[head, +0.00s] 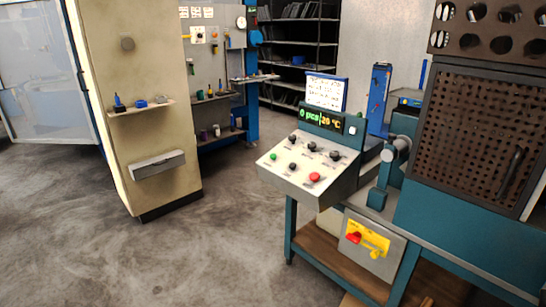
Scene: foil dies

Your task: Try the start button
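A sloped control panel (306,172) stands on the blue-green machine at the right of centre in the head view. A small green button (273,157) sits at its upper left; I cannot read its label. A red button (314,177) is at its lower right, with several black knobs between and above. A display (321,119) above the panel reads "0 pcs" and "20 °C". Neither of my grippers shows in this view.
A yellow plate with a red switch (354,237) is on a grey box below the panel. A perforated guard door (480,135) is at the right. A beige pillar (135,90) with small shelves stands left. The grey floor (200,250) between is clear.

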